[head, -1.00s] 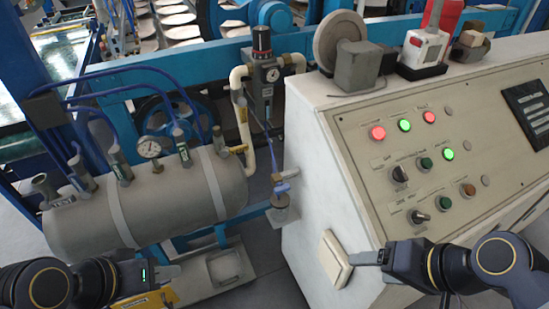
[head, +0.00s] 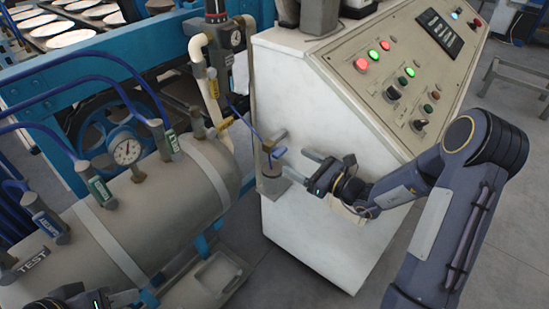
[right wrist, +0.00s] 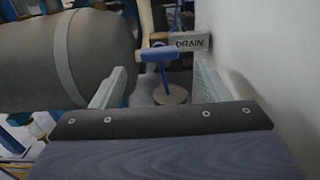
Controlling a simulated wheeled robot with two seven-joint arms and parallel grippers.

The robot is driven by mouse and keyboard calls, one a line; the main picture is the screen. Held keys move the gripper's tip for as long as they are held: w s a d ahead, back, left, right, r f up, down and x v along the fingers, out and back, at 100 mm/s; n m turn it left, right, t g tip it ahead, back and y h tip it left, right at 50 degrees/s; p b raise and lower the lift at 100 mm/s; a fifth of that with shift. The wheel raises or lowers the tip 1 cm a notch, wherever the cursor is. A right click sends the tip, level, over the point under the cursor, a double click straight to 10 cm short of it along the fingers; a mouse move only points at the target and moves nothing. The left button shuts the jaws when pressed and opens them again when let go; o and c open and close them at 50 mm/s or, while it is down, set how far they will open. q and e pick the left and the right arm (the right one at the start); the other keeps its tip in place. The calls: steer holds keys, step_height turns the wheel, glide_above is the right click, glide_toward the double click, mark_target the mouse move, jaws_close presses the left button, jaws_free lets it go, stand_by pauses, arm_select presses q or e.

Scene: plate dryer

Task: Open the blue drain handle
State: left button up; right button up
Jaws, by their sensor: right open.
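The blue drain handle (head: 278,152) is small and sits on the drain valve between the grey tank and the white console. It also shows in the right wrist view as a short blue bar (right wrist: 158,54), lying roughly level beside a grey "DRAIN" label (right wrist: 191,42). My right gripper (head: 302,166) is open and empty just right of the handle, fingers pointing at it. In the right wrist view the handle appears ahead, between the two fingers (right wrist: 156,82), without visible contact. My left gripper (head: 132,300) is at the bottom left edge, partly cut off.
The grey tank (head: 155,215) with a gauge (head: 127,152) and several small labelled valves lies left of the drain valve. The white console (head: 300,100) rises close on the right, with its wall beside my right gripper. Blue hoses arch over the tank.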

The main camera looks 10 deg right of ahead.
mark_target(283, 154)
steer(key=x, duration=0.7)
steer(key=shift+a, duration=0.1)
steer(key=shift+c, duration=0.4)
steer(key=c, duration=0.9)
steer(key=shift+f+n+b, duration=0.15)
steer(key=shift+n+b, duration=0.55)
steer(key=shift+b, duration=0.2)
steer(key=n+b, duration=1.5)
steer(key=b, duration=1.1)
steer(key=shift+f, duration=0.15)
steer(key=shift+r+n+b, duration=0.2)
steer(key=shift+n+b, duration=0.8)
steer(key=shift+b, duration=0.25)
steer(key=o, duration=1)
